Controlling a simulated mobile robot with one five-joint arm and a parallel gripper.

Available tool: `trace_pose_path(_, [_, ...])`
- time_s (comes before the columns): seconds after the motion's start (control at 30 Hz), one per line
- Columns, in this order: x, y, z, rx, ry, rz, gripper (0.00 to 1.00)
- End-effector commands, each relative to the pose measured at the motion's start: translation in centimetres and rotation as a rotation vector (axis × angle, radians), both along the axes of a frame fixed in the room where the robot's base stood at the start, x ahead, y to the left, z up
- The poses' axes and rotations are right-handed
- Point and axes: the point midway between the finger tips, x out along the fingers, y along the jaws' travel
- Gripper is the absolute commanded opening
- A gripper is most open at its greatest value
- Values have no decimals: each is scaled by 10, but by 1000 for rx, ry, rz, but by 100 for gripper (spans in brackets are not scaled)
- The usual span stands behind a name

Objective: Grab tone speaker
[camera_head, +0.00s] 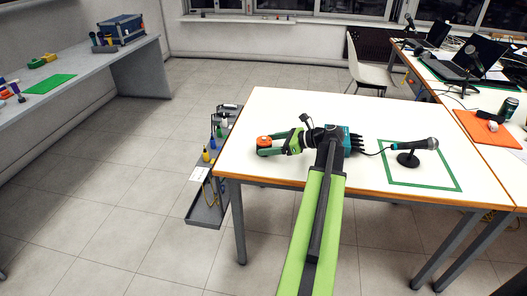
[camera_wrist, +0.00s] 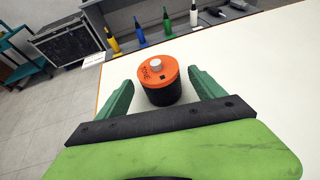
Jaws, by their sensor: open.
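The tone speaker (camera_wrist: 159,82) is a small round device with an orange top, a pale knob and a black side, with "TONE" lettered on it. It stands upright on the white table (camera_wrist: 235,60), near a corner. In the head view the speaker (camera_head: 264,141) shows at the tip of my arm, near the table's left edge. My gripper (camera_wrist: 160,88) is open, with one green finger on each side of the speaker. Gaps show between the fingers and the speaker in the wrist view. In the head view my gripper (camera_head: 272,142) partly covers the speaker.
A microphone on a stand (camera_head: 410,155) stands inside a green taped square (camera_head: 450,178) at the table's right. A low grey rack (camera_head: 206,214) with several coloured bottles stands on the floor left of the table. The table's front is clear.

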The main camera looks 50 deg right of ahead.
Motion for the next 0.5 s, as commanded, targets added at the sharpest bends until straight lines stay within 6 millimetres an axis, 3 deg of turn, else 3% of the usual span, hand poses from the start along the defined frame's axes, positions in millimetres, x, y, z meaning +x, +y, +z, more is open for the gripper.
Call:
trace_pose_path(0.17, [8,4,-5,0,0,2,78])
trace_pose_path(0.4, [41,17,-20,1,0,2,78])
trace_pose_path(0.5, [45,19,-20,0,0,0,78])
